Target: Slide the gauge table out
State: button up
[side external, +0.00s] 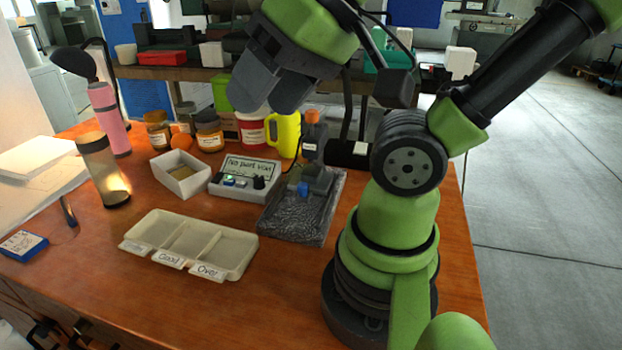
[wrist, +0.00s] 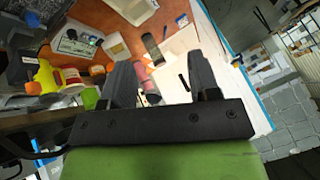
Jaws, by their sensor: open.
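The gauge (side external: 303,205) stands on the right of the bench: a speckled dark stone base with a dark grey slide on top and a small blue part (side external: 303,189) on it. Which piece is the gauge table, and how far it sits in or out, I cannot tell. My gripper (side external: 262,106) is high above the back of the bench, up and to the left of the gauge, touching nothing. In the wrist view its two dark fingers stand wide apart with nothing between them (wrist: 162,78). I cannot make out the gauge in the wrist view.
A display box (side external: 244,177) reading "No part..." stands left of the gauge, beside a white bin (side external: 182,175). A three-part tray (side external: 190,243) with labels lies in front. Jars, a yellow jug (side external: 284,134) and an orange-capped bottle (side external: 312,137) stand behind.

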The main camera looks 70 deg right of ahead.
jog(key=shift+c, duration=0.4)
jog(key=n+g+h, duration=0.5)
jog(key=n+g, duration=0.6)
jog(key=n, duration=0.2)
send_over(302, 184)
jog(key=w+a, duration=0.3)
notch_tip(302, 184, down, 18)
jog(key=shift+t, duration=0.3)
jog(key=x, duration=0.8)
jog(key=shift+s+d+f, duration=0.25)
jog(key=shift+s+d, duration=0.05)
jog(key=shift+c, duration=0.5)
